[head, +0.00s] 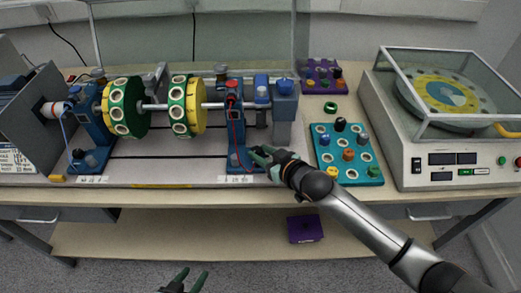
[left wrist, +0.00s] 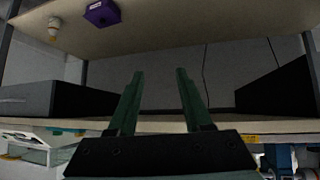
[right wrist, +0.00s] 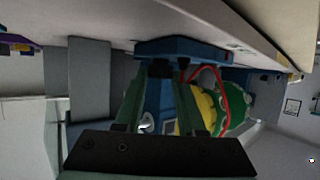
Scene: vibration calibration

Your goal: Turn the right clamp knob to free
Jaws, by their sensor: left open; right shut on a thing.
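The right blue bearing stand (head: 234,120) rises from its blue base at the front edge of the test rig, and a red cable runs down it. My right gripper (head: 257,152) reaches in from the right, low at this base, and is shut on the right clamp knob. The fingers mostly hide the knob. In the right wrist view the fingertips (right wrist: 170,68) meet against the blue base (right wrist: 190,48). The left clamp knob (head: 78,154) is dark and sits on the left stand's base. My left gripper (head: 186,281) is open and empty, low in front of the bench; its spread fingers show in the left wrist view (left wrist: 160,85).
Two green-rimmed discs (head: 123,107) sit on the shaft between the stands. A teal tray (head: 326,173) with several coloured knobs lies right of the rig, near my right arm. A covered turntable machine (head: 440,148) stands at the right. A purple box (head: 305,229) lies on the lower shelf.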

